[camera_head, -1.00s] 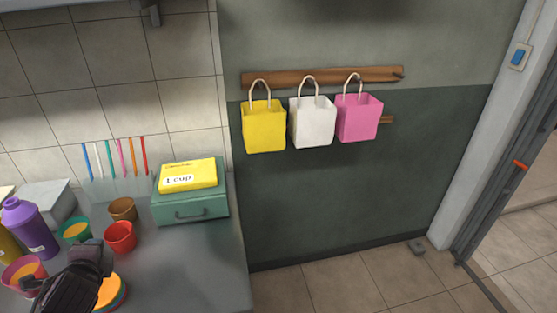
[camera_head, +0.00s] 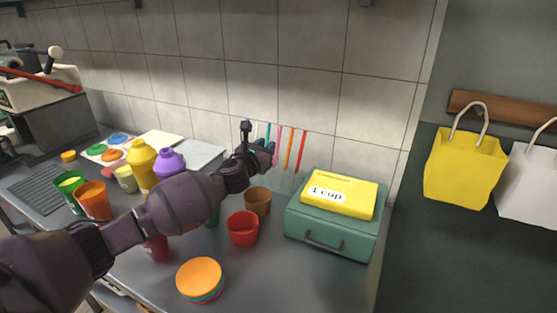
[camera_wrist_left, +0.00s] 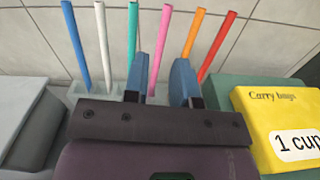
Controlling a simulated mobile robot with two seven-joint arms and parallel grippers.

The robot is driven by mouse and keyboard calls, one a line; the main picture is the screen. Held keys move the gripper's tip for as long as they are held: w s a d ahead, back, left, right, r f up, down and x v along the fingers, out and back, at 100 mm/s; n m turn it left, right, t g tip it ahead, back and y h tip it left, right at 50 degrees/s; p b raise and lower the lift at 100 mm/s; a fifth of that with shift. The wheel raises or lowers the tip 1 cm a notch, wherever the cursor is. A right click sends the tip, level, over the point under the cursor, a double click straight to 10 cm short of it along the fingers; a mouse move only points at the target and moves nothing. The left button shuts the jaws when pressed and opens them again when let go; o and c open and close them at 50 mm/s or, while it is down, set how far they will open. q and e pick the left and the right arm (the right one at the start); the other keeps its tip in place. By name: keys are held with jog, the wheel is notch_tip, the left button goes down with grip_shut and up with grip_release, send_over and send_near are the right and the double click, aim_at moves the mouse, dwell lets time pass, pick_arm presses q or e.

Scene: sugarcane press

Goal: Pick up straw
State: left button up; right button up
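Several upright straws lean slightly in a pale, see-through holder (camera_wrist_left: 78,90) by the tiled wall. In the left wrist view they include a blue straw (camera_wrist_left: 76,45), a white straw (camera_wrist_left: 102,45), a teal straw (camera_wrist_left: 132,32), a pink straw (camera_wrist_left: 160,48), an orange straw (camera_wrist_left: 195,32) and a red straw (camera_wrist_left: 218,46). My left gripper (camera_head: 262,149) is at the straws and hides some of them in the head view. Its blue fingertips (camera_wrist_left: 161,80) are apart, with the pink straw showing in the gap between them. My right gripper is not in view.
A green box (camera_head: 335,228) with a yellow "1 cup" box (camera_head: 340,194) stands right of the straws. A brown cup (camera_head: 258,201), a red cup (camera_head: 243,229) and an orange-topped stack (camera_head: 199,278) stand below my arm. Bottles and cups crowd the left.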

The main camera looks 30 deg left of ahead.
aim_at(278, 139)
pick_arm(q)
jog(key=w, duration=0.2)
jog(key=w+f+b, duration=0.1)
jog(key=w, duration=0.2)
jog(key=w+b, duration=0.1)
jog(key=w, duration=0.2)
jog(key=shift+f, duration=0.2)
jog(key=shift+w, duration=0.2)
jog(key=shift+w+a+r, duration=0.1)
jog(key=shift+r, duration=0.1)
grip_shut()
